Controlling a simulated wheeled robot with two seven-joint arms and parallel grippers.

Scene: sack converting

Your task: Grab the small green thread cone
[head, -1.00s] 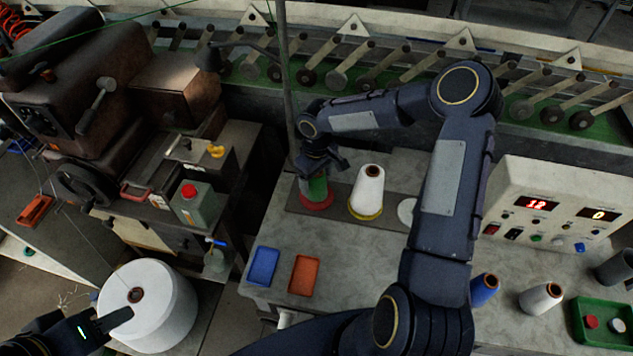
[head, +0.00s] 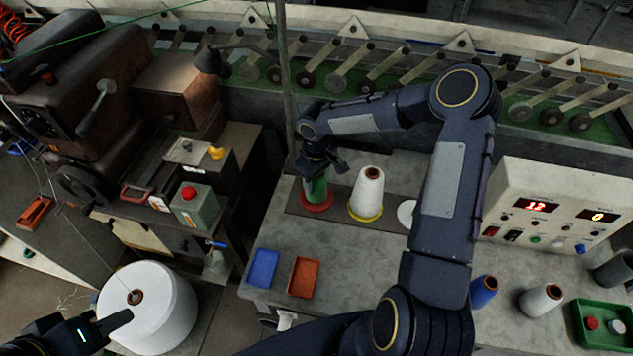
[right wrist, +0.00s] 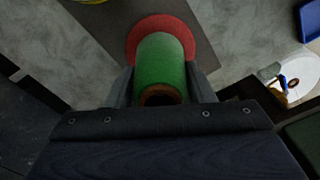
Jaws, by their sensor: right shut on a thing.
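The small green thread cone (head: 318,189) stands upright on a red disc (head: 316,207) at the left end of a dark strip. My right gripper (head: 318,176) reaches down over it from above, and part of the cone is hidden behind the gripper. In the right wrist view the green cone (right wrist: 160,65) sits between the two fingers (right wrist: 160,86), which are shut on its sides, with the red disc (right wrist: 160,28) under it. My left gripper (head: 118,322) shows in the lower left corner beside the large white roll; its jaw opening is unclear.
A white cone (head: 367,188) on a yellow disc stands just right of the green one. A blue tray (head: 263,268) and an orange tray (head: 303,277) lie nearer on the table. A control box (head: 550,212) stands at right. A thin post (head: 284,90) rises behind the gripper.

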